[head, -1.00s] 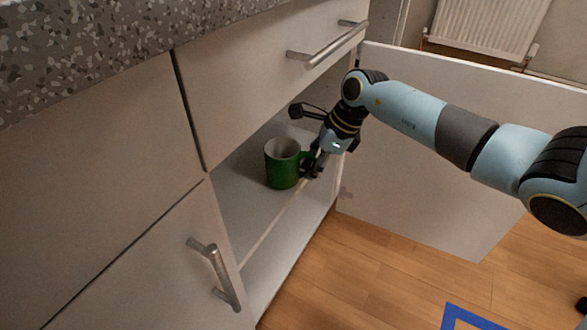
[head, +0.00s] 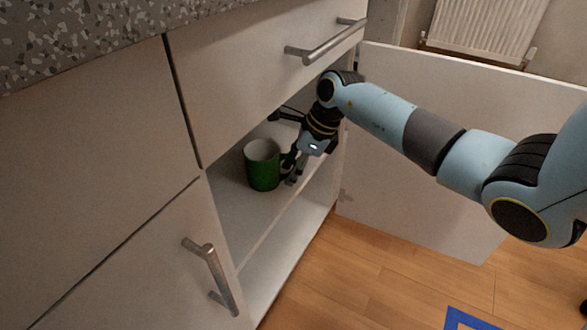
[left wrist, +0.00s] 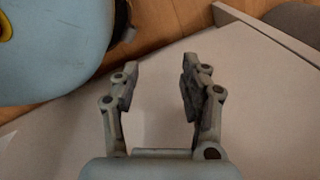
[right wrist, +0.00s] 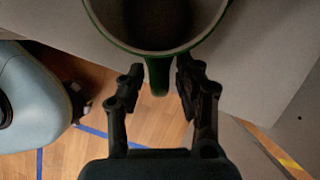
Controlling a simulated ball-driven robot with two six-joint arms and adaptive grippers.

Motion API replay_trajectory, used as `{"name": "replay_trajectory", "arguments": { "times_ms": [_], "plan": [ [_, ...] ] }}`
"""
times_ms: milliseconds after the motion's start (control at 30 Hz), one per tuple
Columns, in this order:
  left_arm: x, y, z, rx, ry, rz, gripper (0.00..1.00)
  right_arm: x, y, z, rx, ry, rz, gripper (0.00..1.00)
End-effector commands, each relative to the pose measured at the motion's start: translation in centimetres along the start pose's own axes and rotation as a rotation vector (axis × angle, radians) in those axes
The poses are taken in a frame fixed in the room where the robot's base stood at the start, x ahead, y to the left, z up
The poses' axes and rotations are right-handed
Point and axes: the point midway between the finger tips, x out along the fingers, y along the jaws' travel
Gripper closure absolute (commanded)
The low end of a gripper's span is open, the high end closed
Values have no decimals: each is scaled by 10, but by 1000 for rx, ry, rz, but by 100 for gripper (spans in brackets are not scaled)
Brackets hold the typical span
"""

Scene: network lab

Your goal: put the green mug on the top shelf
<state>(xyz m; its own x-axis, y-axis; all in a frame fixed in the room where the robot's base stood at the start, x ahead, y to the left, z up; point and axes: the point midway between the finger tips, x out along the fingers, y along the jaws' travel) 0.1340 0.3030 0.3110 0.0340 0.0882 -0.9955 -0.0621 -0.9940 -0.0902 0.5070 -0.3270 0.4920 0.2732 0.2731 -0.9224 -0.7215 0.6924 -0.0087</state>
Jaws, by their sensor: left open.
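The green mug (head: 262,170) is upright inside the open cabinet, over the upper shelf (head: 232,203); I cannot tell whether its base touches the board. Its rim and handle fill the top of the right wrist view (right wrist: 158,74). My left gripper (left wrist: 157,82) is open and empty in the left wrist view, above a pale panel. It does not show in the head view.
The open cabinet door (head: 420,150) stands to the right, behind my right arm. A drawer with a bar handle (head: 328,42) overhangs the shelf. A closed door (head: 110,255) with a handle (head: 212,275) is at left. A lower compartment floor (head: 285,270) is clear.

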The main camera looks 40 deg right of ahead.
Motion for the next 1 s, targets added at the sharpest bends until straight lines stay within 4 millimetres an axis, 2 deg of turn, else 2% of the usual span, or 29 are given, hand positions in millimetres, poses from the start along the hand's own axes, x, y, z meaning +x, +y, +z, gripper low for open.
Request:
{"name": "replay_trajectory", "arguments": {
  "times_ms": [367,500,800,1000],
  "plan": [
    [0,0,0,-1,7,0,55,-3,0,1,0,0,-1,63],
    [16,-4,20,-3,-10,-3,55,-17,-1,2,-1,-1,-3,63],
    [39,-8,53,-8,-18,-7,55,-45,1,-70,-1,5,-1,63],
    [47,-10,66,-9,-20,-9,55,-57,2,-100,-1,3,-1,63]
  ]
}}
